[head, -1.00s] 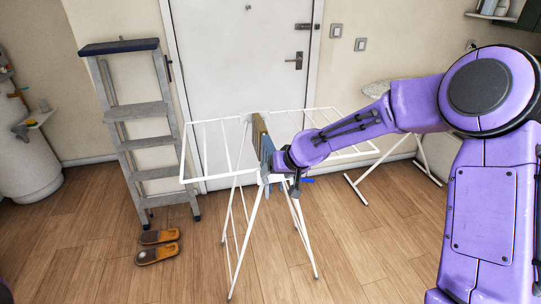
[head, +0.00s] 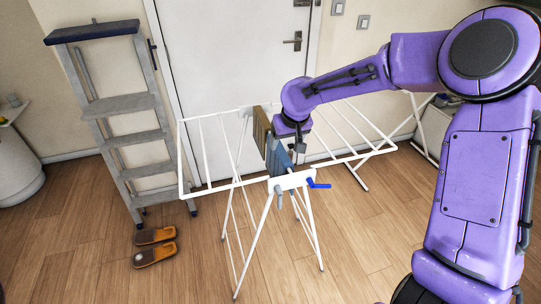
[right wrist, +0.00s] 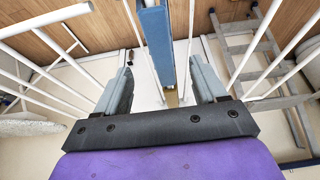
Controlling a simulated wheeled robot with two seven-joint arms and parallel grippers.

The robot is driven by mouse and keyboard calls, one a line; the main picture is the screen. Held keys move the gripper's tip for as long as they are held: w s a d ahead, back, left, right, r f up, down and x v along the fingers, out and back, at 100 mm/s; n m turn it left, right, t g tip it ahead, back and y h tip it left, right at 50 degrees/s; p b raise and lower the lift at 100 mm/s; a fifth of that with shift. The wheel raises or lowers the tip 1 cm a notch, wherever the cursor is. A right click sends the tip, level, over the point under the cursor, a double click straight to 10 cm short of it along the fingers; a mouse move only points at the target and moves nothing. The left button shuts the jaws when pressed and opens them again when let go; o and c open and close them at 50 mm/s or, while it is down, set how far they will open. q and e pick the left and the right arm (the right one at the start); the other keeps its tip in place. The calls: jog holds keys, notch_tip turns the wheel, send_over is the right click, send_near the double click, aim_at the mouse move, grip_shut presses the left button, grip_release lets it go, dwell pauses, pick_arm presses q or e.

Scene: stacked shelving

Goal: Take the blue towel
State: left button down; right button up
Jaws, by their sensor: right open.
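The blue towel (head: 279,162) hangs over the white drying rack (head: 218,187) in the middle of the head view. My right gripper (head: 299,147) is above and just behind the towel's near end, pointing down. In the right wrist view the right gripper (right wrist: 162,68) is open, and the blue towel (right wrist: 155,42) shows as a narrow strip running into the gap between its two fingers. The fingers stand apart from it on both sides. My left gripper is not in view.
A brown towel (head: 262,130) hangs beside the blue one. A grey stepladder (head: 118,112) stands at the left, with orange slippers (head: 155,245) on the wooden floor. A white door (head: 225,60) is behind the rack. Rack bars lie close around my gripper.

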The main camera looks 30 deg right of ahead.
aim_at(282, 152)
jog(key=x, duration=0.4)
jog(key=shift+s+d+f+p, duration=0.15)
jog(key=shift+f+p, duration=0.1)
jog(key=shift+p, duration=0.15)
jog(key=p+x, duration=0.1)
jog(key=x, duration=0.1)
jog(key=w+x, duration=0.1)
jog(key=x, duration=0.2)
jog(key=shift+r+p, duration=0.1)
jog(key=shift+p, duration=0.25)
jog(key=shift+f, duration=0.4)
grip_shut()
